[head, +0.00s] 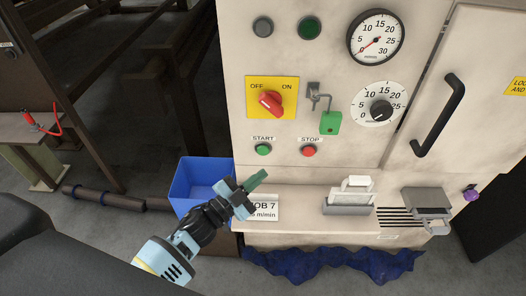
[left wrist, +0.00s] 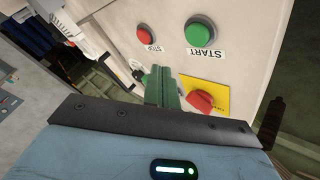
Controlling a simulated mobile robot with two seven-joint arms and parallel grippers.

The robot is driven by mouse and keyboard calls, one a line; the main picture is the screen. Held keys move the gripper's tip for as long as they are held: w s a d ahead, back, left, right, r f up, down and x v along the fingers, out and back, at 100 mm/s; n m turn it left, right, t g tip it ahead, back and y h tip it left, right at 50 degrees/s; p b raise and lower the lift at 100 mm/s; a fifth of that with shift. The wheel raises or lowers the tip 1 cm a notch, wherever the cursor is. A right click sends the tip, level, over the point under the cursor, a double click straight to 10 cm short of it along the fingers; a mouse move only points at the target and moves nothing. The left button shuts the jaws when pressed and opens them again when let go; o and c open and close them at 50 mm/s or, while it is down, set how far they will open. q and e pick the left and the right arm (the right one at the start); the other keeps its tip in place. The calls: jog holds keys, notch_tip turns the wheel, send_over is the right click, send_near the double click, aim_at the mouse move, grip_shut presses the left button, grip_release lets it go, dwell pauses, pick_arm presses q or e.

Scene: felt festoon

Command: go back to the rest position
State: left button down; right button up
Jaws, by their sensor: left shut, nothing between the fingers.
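My left gripper (head: 258,180) is in front of the lower left of the cream machine cabinet (head: 350,170), above a card reading JOB 7 (head: 264,210). Its green fingers are shut with nothing between them; the left wrist view also shows the shut fingers (left wrist: 162,86). The fingertips are below the green START button (head: 263,150) and appear apart from the panel. My right gripper is in neither view.
A blue bin (head: 200,180) stands behind my left forearm.

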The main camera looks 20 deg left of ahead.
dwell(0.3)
